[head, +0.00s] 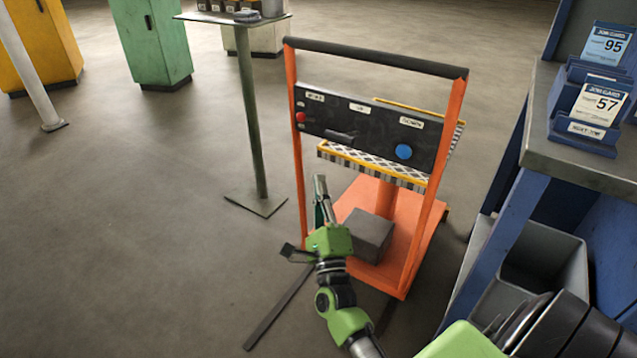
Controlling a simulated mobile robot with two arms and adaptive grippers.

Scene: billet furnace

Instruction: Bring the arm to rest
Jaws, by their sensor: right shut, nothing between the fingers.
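My right gripper (321,194) is in the middle of the head view, at the end of my green and black arm (334,290), which comes in from the bottom right. Its narrow fingers point up the picture and are shut, with nothing seen between them. The gripper shows in front of the left post of an orange lift cart (445,170); I cannot tell how far apart they are. My left gripper is out of view.
The cart has a black control panel (360,128) and a grey block (367,236) low down. A workbench (575,160) with job cards (598,104) stands right, above a grey bin (543,262). A small stand (248,110) and cabinets are behind. Floor is open at left.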

